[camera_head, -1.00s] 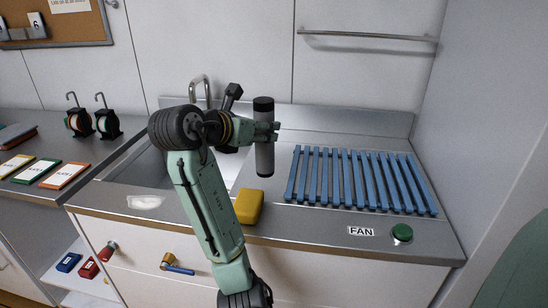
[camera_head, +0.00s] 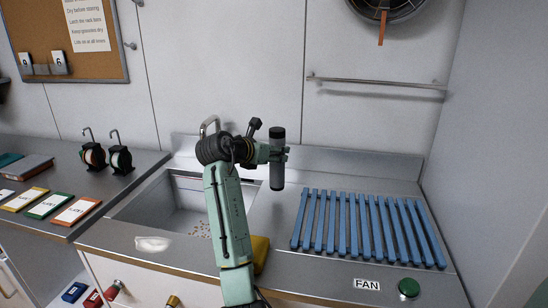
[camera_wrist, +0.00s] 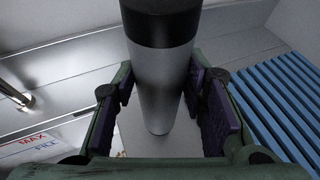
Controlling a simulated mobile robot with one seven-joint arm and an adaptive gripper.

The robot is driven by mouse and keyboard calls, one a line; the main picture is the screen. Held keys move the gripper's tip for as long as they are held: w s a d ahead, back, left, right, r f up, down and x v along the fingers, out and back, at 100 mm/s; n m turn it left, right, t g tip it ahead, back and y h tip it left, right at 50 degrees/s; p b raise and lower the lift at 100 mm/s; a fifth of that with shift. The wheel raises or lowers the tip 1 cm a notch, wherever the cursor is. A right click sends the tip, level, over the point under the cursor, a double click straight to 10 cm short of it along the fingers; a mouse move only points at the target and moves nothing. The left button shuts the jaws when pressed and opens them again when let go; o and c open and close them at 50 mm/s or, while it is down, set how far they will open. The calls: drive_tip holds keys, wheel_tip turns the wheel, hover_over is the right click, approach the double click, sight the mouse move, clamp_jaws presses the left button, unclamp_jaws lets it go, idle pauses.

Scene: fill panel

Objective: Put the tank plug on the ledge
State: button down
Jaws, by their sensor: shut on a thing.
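My gripper (camera_head: 283,153) is shut on an upright grey cylinder (camera_head: 277,172) with a black top. It is the only thing here that could be the tank plug, though no label shows. In the wrist view the grey cylinder (camera_wrist: 160,85) stands between my two dark finger pads. It is held above the counter, between the sink (camera_head: 180,205) and the blue slatted rack. No surface is marked as the ledge; a raised steel strip (camera_head: 350,163) runs along the back of the counter.
The blue slatted rack (camera_head: 370,225) covers the right counter, with a green FAN button (camera_head: 409,287) in front. A yellow block (camera_head: 261,252) is partly behind my arm. A faucet (camera_head: 210,125) stands behind the sink. A wall rail (camera_head: 375,82) and a fan (camera_head: 385,8) are above.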

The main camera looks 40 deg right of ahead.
drive_tip(key=shift+w+d+f+p, duration=0.15)
drive_tip(key=shift+f+p, duration=0.2)
drive_tip(key=shift+f, duration=0.5)
drive_tip(key=shift+w+f+p, duration=0.1)
drive_tip(key=shift+f+p, duration=0.25)
drive_tip(key=shift+f, duration=0.5)
drive_tip(key=shift+f, duration=0.2)
drive_tip(key=c, duration=1)
unclamp_jaws()
